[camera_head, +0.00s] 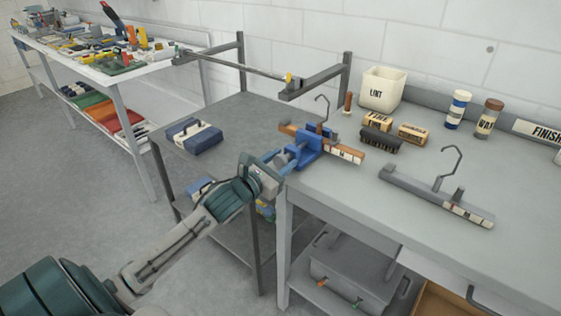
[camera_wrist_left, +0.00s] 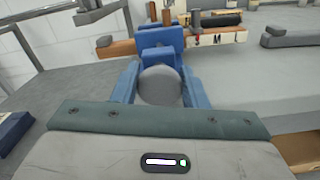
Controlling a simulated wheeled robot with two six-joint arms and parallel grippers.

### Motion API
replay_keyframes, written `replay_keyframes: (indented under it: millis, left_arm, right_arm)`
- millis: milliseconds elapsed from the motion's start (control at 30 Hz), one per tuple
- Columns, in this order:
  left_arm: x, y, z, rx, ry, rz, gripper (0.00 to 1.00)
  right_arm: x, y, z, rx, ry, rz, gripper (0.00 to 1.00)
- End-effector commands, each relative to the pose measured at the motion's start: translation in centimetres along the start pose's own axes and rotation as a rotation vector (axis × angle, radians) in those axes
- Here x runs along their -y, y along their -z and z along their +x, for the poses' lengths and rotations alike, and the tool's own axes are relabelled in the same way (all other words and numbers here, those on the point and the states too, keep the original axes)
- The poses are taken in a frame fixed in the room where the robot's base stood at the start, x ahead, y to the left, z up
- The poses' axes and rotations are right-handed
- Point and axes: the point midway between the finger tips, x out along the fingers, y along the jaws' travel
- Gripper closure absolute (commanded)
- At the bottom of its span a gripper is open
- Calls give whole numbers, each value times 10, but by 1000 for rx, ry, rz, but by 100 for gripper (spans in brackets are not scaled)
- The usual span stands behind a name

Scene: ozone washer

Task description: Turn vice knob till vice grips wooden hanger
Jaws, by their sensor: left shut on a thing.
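The blue vice (camera_head: 309,148) stands at the left end of the grey bench, with the wooden hanger (camera_head: 345,153) lying across it, hook up. The wooden hanger also shows behind the vice in the left wrist view (camera_wrist_left: 115,48). The round grey vice knob (camera_wrist_left: 160,85) faces me in the left wrist view. My left gripper (camera_wrist_left: 160,88) is shut on the knob, one blue finger on each side of it. In the head view my left gripper (camera_head: 282,162) reaches the vice from the front left and hides the knob. Whether the vice jaws touch the hanger cannot be told. My right gripper is not in view.
A grey hanger (camera_head: 435,192) lies on the bench to the right. A LINT bin (camera_head: 382,89), brushes (camera_head: 380,139) and two shakers (camera_head: 457,109) stand behind. A blue case (camera_head: 191,137) sits on the lower left table. A metal rail (camera_head: 235,68) runs behind.

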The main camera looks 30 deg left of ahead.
Motion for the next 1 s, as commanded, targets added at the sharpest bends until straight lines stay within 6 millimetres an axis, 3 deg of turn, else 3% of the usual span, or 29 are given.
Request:
replay_keyframes:
  millis: [167, 200, 267, 667, 1000]
  left_arm:
    - [0, 2, 0, -3, 0, -2, 83]
    - [0, 1, 0, -3, 0, -2, 52]
    - [0, 1, 0, -3, 0, -2, 44]
    - [0, 1, -6, -2, -1, 3, 44]
    - [0, 2, -48, -5, 1, 7, 44]
  right_arm:
    - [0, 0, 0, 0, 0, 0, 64]
    - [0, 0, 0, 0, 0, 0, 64]
    - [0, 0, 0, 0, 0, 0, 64]
    - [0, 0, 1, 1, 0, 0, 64]
    - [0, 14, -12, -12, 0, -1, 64]
